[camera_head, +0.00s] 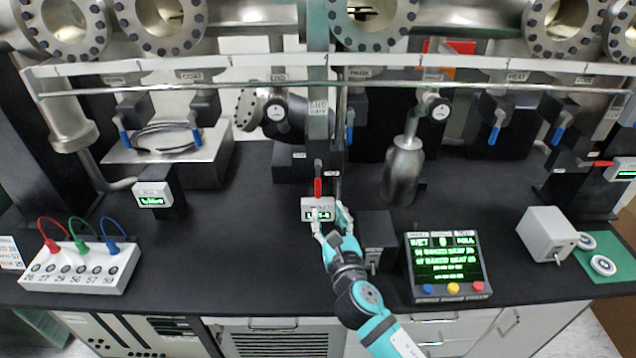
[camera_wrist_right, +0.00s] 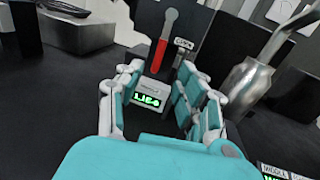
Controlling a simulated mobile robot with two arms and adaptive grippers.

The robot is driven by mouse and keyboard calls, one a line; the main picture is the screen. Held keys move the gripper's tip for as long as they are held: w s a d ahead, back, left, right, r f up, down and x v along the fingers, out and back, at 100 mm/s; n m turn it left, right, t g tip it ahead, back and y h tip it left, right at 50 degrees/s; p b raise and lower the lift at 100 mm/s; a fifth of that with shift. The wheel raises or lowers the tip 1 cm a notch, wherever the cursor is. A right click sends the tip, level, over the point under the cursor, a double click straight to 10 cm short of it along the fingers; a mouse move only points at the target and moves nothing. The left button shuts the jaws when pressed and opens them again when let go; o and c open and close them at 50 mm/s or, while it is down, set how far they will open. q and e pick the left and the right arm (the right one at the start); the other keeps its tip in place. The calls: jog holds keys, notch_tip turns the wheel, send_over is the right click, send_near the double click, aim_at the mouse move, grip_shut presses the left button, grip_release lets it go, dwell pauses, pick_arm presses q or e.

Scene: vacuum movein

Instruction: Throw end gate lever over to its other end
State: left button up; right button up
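The end gate lever (camera_head: 318,187) has a red part and stands at the foot of the column marked END GATE (camera_head: 318,108). In the right wrist view the lever (camera_wrist_right: 158,56) shows its red lower part and a grey upper part with a rounded tip. A small box with a green display (camera_head: 318,209) sits just in front of it, also in the wrist view (camera_wrist_right: 150,97). My right gripper (camera_head: 329,211) is open, its fingers spread either side of the display box; the wrist view shows nothing between the fingertips (camera_wrist_right: 161,76) held. My left gripper is out of view.
A console with a green screen (camera_head: 446,262) stands right of my right arm, with a dark box (camera_head: 378,236) beside it. A metal bottle (camera_head: 403,170) stands behind. A white socket box (camera_head: 80,268) is at left. The bench between is mostly clear.

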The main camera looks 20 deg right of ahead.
aim_at(318, 188)
jog(key=w, duration=0.7)
jog(key=w+d, duration=0.1)
jog(key=w, duration=0.3)
grip_shut()
jog(key=shift+w+f, duration=0.15)
jog(key=shift+f, duration=0.05)
